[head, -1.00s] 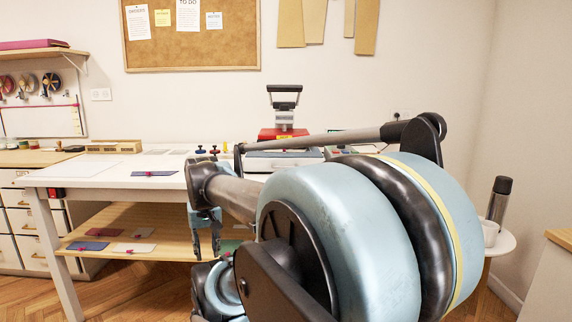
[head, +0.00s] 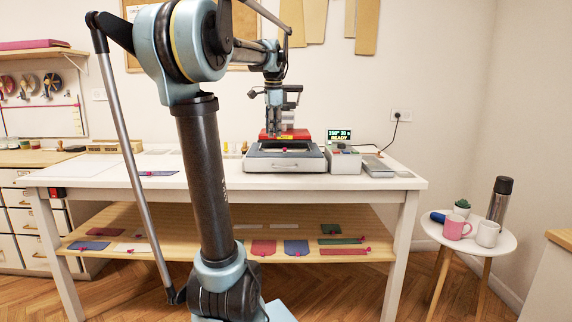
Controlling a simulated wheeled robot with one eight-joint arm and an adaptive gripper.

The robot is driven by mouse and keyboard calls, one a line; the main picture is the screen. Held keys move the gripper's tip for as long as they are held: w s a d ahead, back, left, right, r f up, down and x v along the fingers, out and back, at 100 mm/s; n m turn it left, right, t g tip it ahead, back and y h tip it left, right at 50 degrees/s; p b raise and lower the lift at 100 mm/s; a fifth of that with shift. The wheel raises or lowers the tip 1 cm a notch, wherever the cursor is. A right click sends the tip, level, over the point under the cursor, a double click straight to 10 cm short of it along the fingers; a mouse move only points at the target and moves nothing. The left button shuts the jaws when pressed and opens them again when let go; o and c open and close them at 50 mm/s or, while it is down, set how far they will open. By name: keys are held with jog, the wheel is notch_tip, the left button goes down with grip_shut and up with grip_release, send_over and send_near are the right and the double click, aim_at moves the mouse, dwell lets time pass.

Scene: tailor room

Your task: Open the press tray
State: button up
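The heat press (head: 285,134) stands on the white table, with a red upper part and a dark handle partly behind my gripper. Its grey tray (head: 284,164) is at the front, low on the table, with a pale handle bar on its front face. A small pink-red item lies on the tray's top. My gripper (head: 274,132) points down above the rear of the tray, in front of the red part. Its fingers are small and overlap the press, so their opening and any contact cannot be made out.
A control box (head: 344,160) with a lit "READY" display stands right of the press, beside a flat grey device (head: 378,167). The white table (head: 100,170) is mostly clear at left. A small round table (head: 478,236) with mugs and a bottle stands at right.

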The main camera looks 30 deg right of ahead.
jog(key=d+r+m, duration=0.2)
jog(key=d, duration=0.4)
send_near(287, 161)
jog(key=shift+m, duration=0.3)
jog(key=f, duration=0.3)
jog(key=s+f, duration=0.1)
jog(key=f, duration=0.2)
jog(key=a+f, duration=0.1)
jog(key=f, duration=0.1)
jog(key=shift+s+f, duration=0.3)
jog(key=shift+f, duration=0.1)
grip_shut()
